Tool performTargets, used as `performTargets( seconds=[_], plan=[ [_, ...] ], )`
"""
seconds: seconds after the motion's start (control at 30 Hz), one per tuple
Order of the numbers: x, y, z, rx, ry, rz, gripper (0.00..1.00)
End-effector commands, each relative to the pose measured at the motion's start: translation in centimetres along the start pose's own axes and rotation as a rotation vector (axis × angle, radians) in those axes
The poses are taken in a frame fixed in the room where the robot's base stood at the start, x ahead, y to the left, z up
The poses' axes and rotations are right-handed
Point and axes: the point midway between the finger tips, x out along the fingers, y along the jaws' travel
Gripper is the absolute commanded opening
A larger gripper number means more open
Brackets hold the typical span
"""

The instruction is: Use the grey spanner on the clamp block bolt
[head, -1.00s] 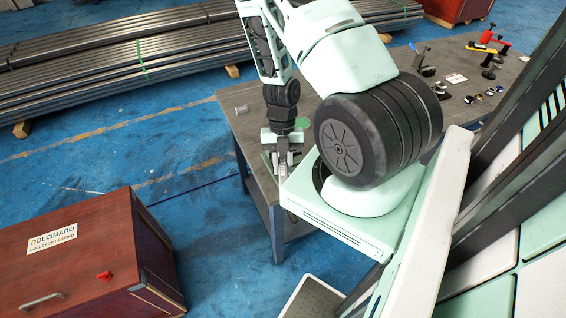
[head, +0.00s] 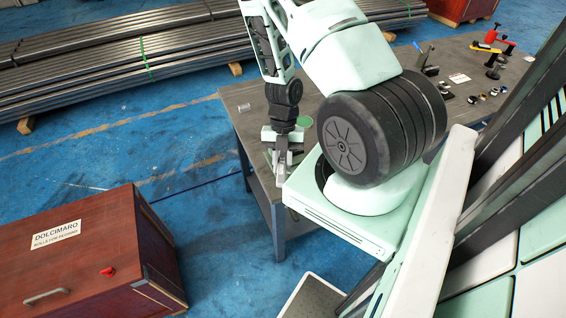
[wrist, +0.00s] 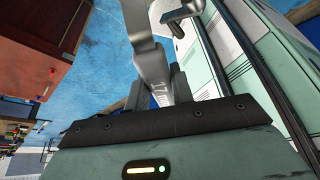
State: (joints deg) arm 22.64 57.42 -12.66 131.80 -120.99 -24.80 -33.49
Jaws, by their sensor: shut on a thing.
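My gripper (head: 281,170) points down over the near-left corner of the grey workbench (head: 246,130). In the wrist view its two dark fingers (wrist: 155,92) are shut on the grey spanner (wrist: 152,68). The spanner extends away from the fingers, and its far end is cut off by the top of the picture. A grey metal part with a short round rod (wrist: 181,14) shows just right of the spanner; I cannot tell whether it belongs to the clamp block or whether they touch. The clamp block bolt cannot be made out in the head view.
A small grey cylinder (head: 243,107) and a green disc (head: 304,121) are on the bench. Red and yellow clamps (head: 490,47) and several small parts lie at its far right. A red-brown box (head: 85,255) stands on the blue floor at left. Pipe stacks (head: 120,55) lie behind.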

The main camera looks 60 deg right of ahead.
Motion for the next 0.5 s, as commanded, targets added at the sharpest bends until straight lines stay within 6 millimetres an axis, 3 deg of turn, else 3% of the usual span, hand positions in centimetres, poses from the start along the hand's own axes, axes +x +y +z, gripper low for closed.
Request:
performTargets(
  seconds=[0.5],
  plan=[
    [-0.40, 0.01, -0.17, -0.002, -0.024, 0.003, 0.00]
  ],
)
